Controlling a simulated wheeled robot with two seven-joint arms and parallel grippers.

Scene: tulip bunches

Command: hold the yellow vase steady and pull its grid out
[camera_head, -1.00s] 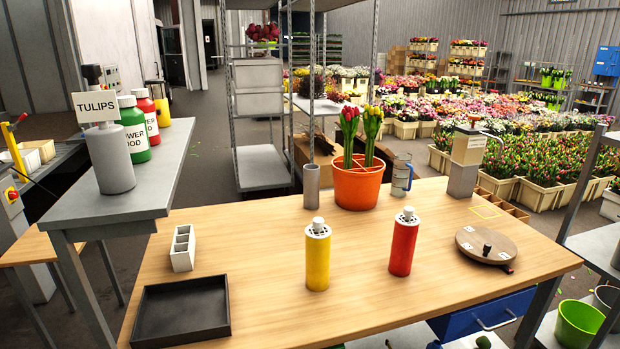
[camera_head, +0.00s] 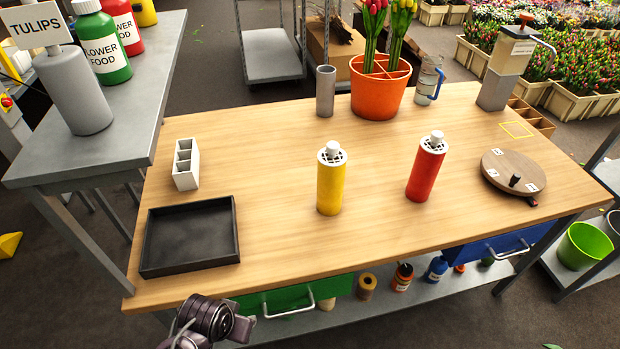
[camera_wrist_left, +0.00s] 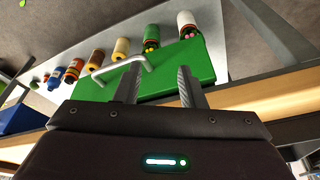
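The yellow vase (camera_head: 330,182) stands upright on the wooden table, left of the red vase (camera_head: 426,168). A white perforated grid (camera_head: 332,154) with a raised knob sits in its mouth. The red vase has a similar white grid (camera_head: 432,142). Part of my left arm shows at the bottom edge of the head view, in front of the table and well apart from the yellow vase. In the left wrist view my left gripper (camera_wrist_left: 157,82) has its two fingers apart with nothing between them. My right gripper is not in view.
A black tray (camera_head: 238,240) and a white divided holder (camera_head: 186,168) lie at the left. An orange pot (camera_head: 378,98) with tulips and a grey cylinder (camera_head: 325,92) stand behind. A round wooden board (camera_head: 505,165) is at the right. A green drawer (camera_head: 335,288) hangs under the front edge.

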